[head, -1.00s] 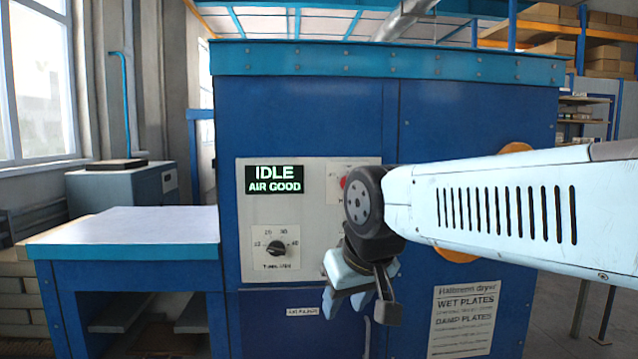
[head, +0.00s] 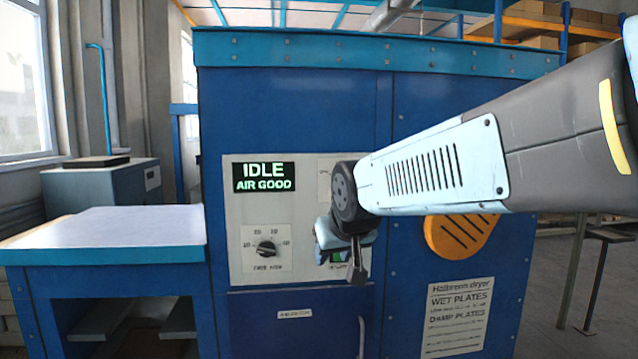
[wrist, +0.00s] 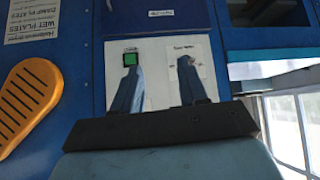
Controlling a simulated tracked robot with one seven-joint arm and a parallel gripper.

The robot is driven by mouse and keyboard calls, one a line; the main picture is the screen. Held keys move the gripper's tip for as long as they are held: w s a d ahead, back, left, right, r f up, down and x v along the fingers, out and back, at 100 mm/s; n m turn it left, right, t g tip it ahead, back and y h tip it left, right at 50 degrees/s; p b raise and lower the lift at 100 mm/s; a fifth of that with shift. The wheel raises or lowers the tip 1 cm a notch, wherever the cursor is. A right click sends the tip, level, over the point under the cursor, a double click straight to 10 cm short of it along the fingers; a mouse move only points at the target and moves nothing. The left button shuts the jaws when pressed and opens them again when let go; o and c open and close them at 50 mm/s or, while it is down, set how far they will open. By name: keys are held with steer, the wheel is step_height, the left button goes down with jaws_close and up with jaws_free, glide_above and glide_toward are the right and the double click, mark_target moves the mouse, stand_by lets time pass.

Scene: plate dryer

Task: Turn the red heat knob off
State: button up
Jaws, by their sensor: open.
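The red heat knob cannot be seen now; in the head view my arm's dark wrist joint covers the upper right part of the white control panel (head: 235,205). My gripper (head: 342,258) is open and empty in front of the panel's lower right. A green square (head: 338,256) shows between its fingers. In the wrist view, which looks at the panel inverted, my gripper's fingers (wrist: 158,75) are spread apart. One finger reaches just below the green square (wrist: 130,59), the other overlaps the dial label (wrist: 196,62). Whether either finger touches the panel cannot be told.
A display (head: 264,177) reads IDLE, AIR GOOD. A black timer knob (head: 266,247) sits below it. An orange slotted cover (head: 462,232) is to the right. A blue table (head: 105,235) with a pale top stands left. A door handle (head: 361,338) is below the panel.

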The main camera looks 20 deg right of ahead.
steer(key=w+d+r+m+t+h, duration=0.1)
steer(key=w+d+r+t+h, duration=0.2)
steer(key=w+d, duration=0.65)
steer(key=w+d+r+m+t+h, duration=0.1)
steer(key=w+d+r+t, duration=0.45)
steer(key=w, duration=0.65)
steer(key=d+f+x, duration=0.1)
steer(key=x, duration=1.2)
steer(key=shift+w+d+f, duration=0.2)
steer(key=shift+d+f, duration=0.05)
steer(key=shift+f, duration=0.2)
